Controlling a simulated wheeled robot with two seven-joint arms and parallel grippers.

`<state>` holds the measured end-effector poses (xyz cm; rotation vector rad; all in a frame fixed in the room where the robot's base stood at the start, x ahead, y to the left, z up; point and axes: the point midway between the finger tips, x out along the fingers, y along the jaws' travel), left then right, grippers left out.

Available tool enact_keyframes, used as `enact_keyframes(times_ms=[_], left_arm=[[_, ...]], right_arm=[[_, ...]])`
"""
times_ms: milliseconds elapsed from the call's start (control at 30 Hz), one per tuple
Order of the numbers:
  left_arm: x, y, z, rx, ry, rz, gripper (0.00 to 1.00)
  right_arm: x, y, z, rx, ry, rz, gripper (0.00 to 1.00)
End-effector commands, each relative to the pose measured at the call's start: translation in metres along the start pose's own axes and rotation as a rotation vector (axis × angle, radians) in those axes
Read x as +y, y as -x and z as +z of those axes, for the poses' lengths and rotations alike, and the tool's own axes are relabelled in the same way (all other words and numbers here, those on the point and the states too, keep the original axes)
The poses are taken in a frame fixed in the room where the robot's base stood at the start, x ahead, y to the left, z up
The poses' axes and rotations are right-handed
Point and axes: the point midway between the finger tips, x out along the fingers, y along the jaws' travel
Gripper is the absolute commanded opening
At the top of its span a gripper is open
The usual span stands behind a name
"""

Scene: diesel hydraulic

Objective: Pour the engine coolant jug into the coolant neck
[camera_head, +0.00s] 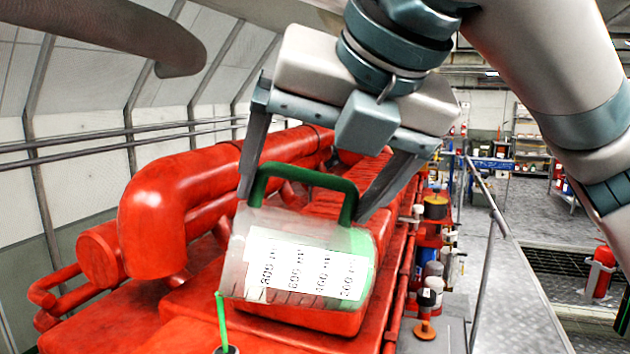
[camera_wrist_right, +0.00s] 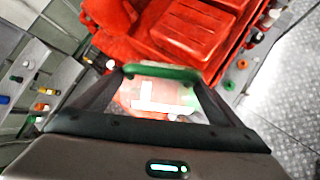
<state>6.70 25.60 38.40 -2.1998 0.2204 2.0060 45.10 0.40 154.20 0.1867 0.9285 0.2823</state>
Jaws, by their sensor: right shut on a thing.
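The engine coolant jug (camera_head: 295,262) is a clear, graduated container with a green handle and some green inside at its right. It is tilted, with its lower left corner down. A green stream (camera_head: 222,318) runs from that corner down to the dark coolant neck (camera_head: 226,350) at the bottom edge, which is mostly cut off. My right gripper (camera_head: 306,200) is shut on the jug's green handle, with a finger at each side. In the right wrist view the green handle (camera_wrist_right: 160,71) shows between the fingers (camera_wrist_right: 152,98). My left gripper is not in view.
The large red engine (camera_head: 165,205) fills the area behind and under the jug. A metal railing (camera_head: 487,235) and plated walkway (camera_head: 525,300) lie to the right, with a red extinguisher (camera_head: 600,272). A dark curved shape (camera_head: 110,35) hangs at top left.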

Motion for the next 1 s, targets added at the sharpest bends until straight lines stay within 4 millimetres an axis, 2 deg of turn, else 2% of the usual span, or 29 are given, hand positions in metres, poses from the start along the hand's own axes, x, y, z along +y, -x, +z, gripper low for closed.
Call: enact_keyframes(times_ms=[1000], left_arm=[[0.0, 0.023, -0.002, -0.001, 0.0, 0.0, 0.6]], right_arm=[[0.012, 0.002, 0.001, -0.001, 0.049, -0.061, 0.3]])
